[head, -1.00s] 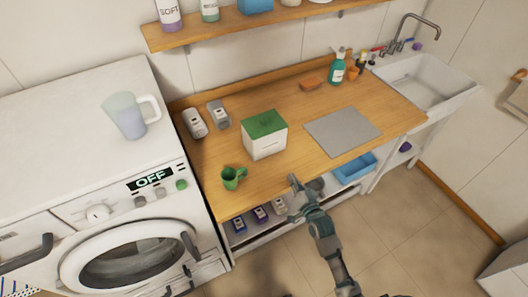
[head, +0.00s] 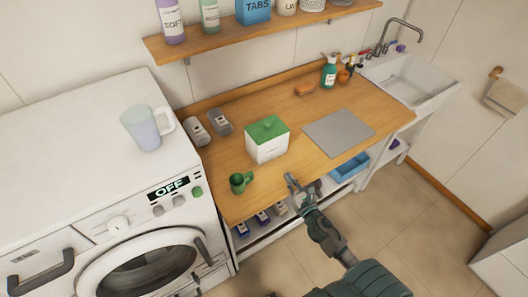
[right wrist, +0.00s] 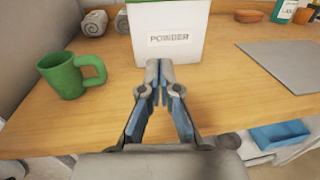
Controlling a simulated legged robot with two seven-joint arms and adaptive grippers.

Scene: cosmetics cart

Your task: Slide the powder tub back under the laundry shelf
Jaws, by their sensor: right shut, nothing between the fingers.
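The powder tub (head: 267,145) is a white box with a green lid, upright on the wooden counter, in front of the wall shelf (head: 260,35). Its POWDER label (right wrist: 168,39) faces me in the right wrist view. My right gripper (head: 290,180) is at the counter's front edge, just in front of the tub. In the right wrist view its fingertips (right wrist: 158,66) are together and empty, in line with the tub's lower front face. I cannot tell whether they touch it. My left gripper is not in view.
A green mug (head: 238,183) stands left of the tub near the front edge. A grey mat (head: 339,132) lies to the right, with an orange sponge (head: 304,90) and green bottle (head: 329,73) behind. Counter behind the tub is clear.

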